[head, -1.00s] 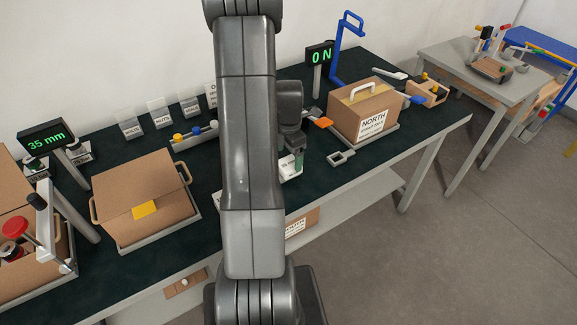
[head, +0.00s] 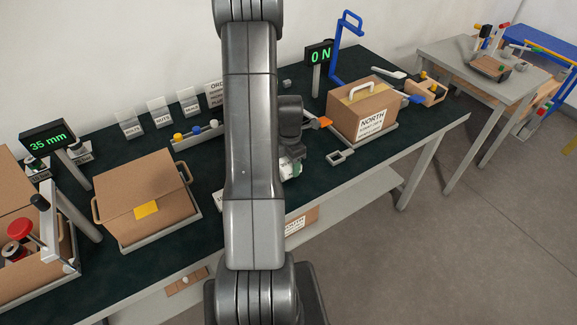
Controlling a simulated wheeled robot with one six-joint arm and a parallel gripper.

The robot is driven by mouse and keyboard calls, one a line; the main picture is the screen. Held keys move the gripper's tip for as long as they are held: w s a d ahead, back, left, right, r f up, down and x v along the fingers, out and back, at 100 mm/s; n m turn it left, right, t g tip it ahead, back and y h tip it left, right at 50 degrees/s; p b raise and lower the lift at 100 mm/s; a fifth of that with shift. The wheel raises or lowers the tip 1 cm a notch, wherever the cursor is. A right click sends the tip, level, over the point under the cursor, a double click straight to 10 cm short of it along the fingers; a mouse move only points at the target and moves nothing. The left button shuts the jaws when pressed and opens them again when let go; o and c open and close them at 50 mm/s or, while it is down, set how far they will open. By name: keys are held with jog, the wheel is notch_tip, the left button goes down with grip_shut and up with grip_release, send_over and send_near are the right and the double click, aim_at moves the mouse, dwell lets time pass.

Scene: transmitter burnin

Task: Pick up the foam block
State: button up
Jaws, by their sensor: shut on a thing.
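My gripper (head: 290,170) is partly hidden behind my own arm, above the middle of the dark green bench top. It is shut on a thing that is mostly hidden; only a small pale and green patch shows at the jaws. I take this to be the foam block, but its shape and how it sits in the jaws cannot be made out. A small grey block (head: 287,83) lies at the back of the bench, to the left of the force display; its material cannot be told.
A carton marked NORTH (head: 362,110) stands to the right of my gripper, with a grey open-ended tool (head: 340,157) in front. A closed carton (head: 140,190) stands at left. A blue stand (head: 338,50) rises at the back. A small-parts rail (head: 196,134) lies behind.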

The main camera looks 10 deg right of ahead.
notch_tip(320, 180, up, 10)
jog(key=shift+b, duration=0.85)
dwell(0.9)
